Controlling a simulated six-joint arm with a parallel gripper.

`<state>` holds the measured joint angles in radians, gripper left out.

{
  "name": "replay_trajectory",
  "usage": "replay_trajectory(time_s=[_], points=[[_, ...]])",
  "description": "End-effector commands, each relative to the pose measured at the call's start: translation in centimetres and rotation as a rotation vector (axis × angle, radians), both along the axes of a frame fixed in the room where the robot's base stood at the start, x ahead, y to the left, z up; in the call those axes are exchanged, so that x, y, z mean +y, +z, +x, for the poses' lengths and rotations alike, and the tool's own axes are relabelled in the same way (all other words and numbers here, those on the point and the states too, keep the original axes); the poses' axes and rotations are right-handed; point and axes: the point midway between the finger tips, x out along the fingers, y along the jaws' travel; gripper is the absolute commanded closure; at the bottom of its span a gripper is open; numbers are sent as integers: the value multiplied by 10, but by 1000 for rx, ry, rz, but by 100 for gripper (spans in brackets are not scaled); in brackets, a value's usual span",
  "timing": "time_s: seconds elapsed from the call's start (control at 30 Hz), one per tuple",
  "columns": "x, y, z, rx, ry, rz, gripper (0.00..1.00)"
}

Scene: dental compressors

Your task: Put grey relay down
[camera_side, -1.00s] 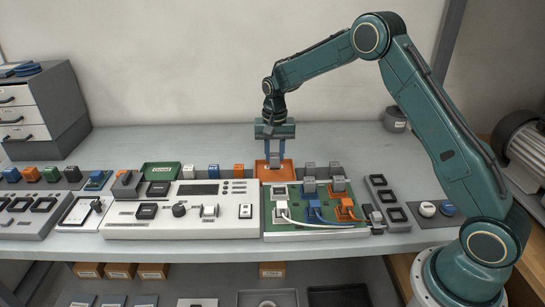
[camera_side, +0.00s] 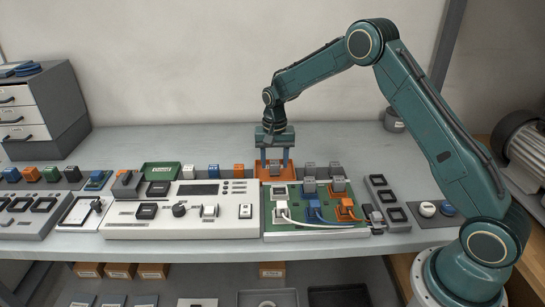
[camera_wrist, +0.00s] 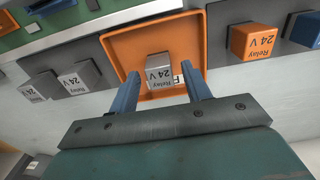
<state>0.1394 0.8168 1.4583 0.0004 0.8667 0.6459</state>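The grey relay (camera_wrist: 160,70), marked "Relay 24 V", sits in the orange tray (camera_side: 262,176). In the wrist view the tray (camera_wrist: 120,45) surrounds the relay, with its rim visible on several sides. My gripper (camera_side: 274,168) is lowered over the tray, its blue fingers spread on either side of the relay. In the wrist view my gripper (camera_wrist: 162,80) is open, with a gap between each finger and the relay. A white label on the tray is partly hidden behind the relay and a finger.
Other grey relays (camera_wrist: 82,77) stand to one side of the tray, and an orange relay (camera_wrist: 255,40) stands on the other.

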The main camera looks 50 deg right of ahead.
Motion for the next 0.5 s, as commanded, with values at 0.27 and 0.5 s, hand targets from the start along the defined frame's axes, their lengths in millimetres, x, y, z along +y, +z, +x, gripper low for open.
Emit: replay_trajectory(time_s=[0.27,0.5], points=[[0,6,0,-2,0,-1,52],[0,29,1,-4,0,-1,52]])
